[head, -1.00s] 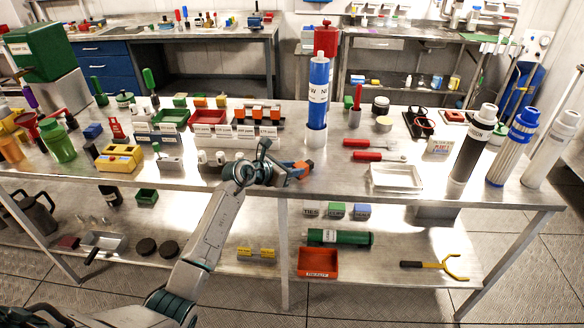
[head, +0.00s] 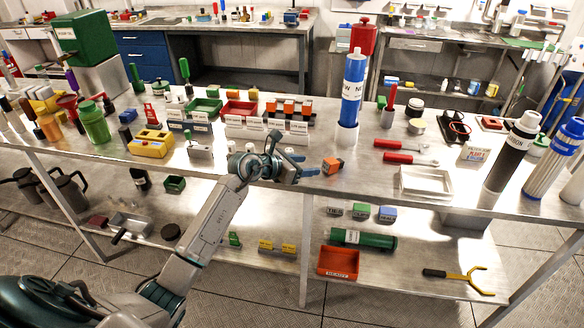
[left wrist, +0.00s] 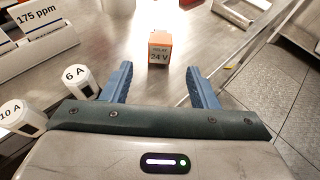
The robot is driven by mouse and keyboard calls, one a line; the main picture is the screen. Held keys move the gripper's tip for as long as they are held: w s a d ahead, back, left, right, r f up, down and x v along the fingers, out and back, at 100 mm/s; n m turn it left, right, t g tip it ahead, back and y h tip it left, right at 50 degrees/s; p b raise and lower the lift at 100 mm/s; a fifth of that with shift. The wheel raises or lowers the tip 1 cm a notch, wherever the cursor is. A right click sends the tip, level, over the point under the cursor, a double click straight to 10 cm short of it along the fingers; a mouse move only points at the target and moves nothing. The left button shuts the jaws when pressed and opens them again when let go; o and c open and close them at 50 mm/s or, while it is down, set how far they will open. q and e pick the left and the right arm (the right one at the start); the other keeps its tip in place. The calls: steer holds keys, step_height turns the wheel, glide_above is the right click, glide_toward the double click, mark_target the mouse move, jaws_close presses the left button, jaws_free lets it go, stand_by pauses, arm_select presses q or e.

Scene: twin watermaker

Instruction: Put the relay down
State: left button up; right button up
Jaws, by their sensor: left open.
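The relay is a small block with an orange top and a grey face marked "RELAY 24 V". It stands upright on the steel bench near its front edge, and shows in the head view (head: 332,166) and in the left wrist view (left wrist: 160,48). My left gripper (head: 311,168) is open and empty, just left of the relay. In the left wrist view its two blue fingers (left wrist: 162,82) are spread apart, and the relay stands clear beyond their tips, roughly centred between them. My right gripper is not in view.
A tall blue cylinder (head: 352,92) stands behind the relay. A white tray (head: 426,183) and red-handled tools (head: 398,158) lie to the right. White blocks marked 6 A (left wrist: 80,80) and 10 A (left wrist: 22,117) stand left of the gripper. The bench's front edge is close.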

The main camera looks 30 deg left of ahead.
arm_select(q)
steer(key=shift+b+v, duration=0.35)
steer(key=shift+v, duration=2.35)
